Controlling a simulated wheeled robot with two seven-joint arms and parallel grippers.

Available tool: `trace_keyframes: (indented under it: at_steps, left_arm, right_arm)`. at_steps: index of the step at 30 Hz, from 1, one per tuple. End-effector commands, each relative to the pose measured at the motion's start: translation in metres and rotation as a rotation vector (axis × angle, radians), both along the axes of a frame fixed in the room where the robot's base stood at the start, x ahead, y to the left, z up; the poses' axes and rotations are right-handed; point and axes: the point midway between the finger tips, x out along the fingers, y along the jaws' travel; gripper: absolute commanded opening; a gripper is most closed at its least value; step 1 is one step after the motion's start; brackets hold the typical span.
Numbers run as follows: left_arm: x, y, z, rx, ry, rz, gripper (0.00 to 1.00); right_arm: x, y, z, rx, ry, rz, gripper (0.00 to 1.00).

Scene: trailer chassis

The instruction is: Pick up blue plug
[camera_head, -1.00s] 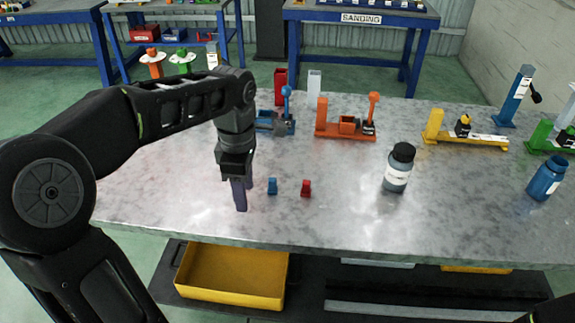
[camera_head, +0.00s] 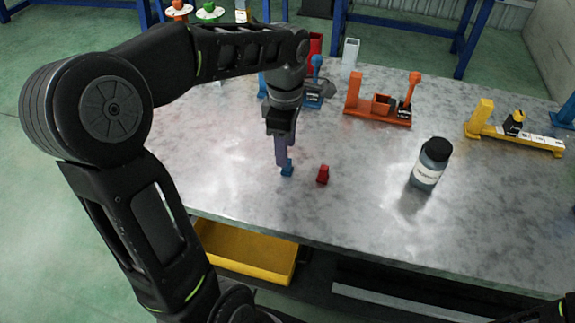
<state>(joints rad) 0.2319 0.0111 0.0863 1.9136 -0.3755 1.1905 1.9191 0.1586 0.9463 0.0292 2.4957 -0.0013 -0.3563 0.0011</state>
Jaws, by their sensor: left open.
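The blue plug (camera_head: 287,169) is a small blue piece on the grey metal table, near its front edge. My left gripper (camera_head: 283,158) points down right at it, with its purple-grey fingers overlapping the plug in the view. The jaws are open, and part of the plug is hidden behind the fingers. I cannot tell whether the fingers touch it. A similar red plug (camera_head: 323,175) stands a little to the right, apart from the gripper.
A dark bottle with a white label (camera_head: 430,164) stands to the right on the table (camera_head: 355,215). Orange (camera_head: 378,108) and yellow (camera_head: 513,133) fixtures stand farther back. A blue fixture is partly behind my left arm. A yellow bin (camera_head: 245,252) is below the front edge.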

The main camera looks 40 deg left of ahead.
Motion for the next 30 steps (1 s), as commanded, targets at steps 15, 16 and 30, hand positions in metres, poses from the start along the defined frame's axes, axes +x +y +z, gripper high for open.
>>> trace_keyframes:
  at_steps: [15,16,30]
  left_arm:
    - [-0.001,-0.002,-0.018,-0.001,0.003,-0.001,0.49]
    - [-0.001,-0.003,-0.022,-0.001,0.003,-0.001,0.49]
    - [0.000,-0.004,-0.057,-0.001,-0.001,0.000,0.49]
  right_arm:
    - [0.000,0.000,0.003,0.000,0.000,0.000,0.77]
    - [0.000,0.000,0.004,0.000,0.000,0.000,0.77]
    - [0.000,0.000,0.007,0.000,0.000,0.000,0.77]
